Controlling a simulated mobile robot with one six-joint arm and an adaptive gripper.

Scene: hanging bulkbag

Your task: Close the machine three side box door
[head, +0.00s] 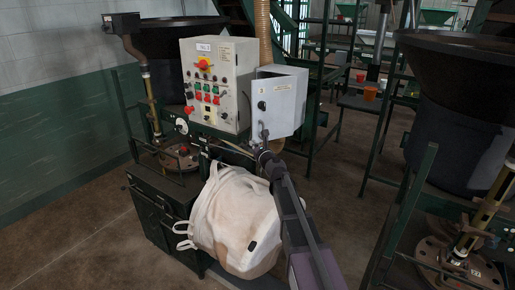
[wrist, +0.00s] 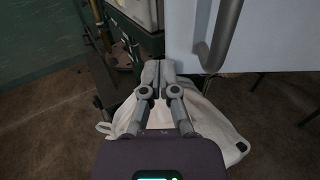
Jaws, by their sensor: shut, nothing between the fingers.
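The side box (head: 301,98) is light grey and is fixed at the right of the larger control panel. Its door (head: 276,106), with a dark round lock and a small label, appears to stand ajar at an angle; the exact gap is hard to tell. In the wrist view a pale panel (wrist: 265,40), seemingly this door, fills the upper right, with a curved grey bar on it. My gripper (head: 263,153) is just below the door's lower edge in the head view.
The control panel (head: 217,60) carries red and green buttons. A large dark hopper (head: 460,110) stands at right. Brown floor (head: 335,190) is open right of the box.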

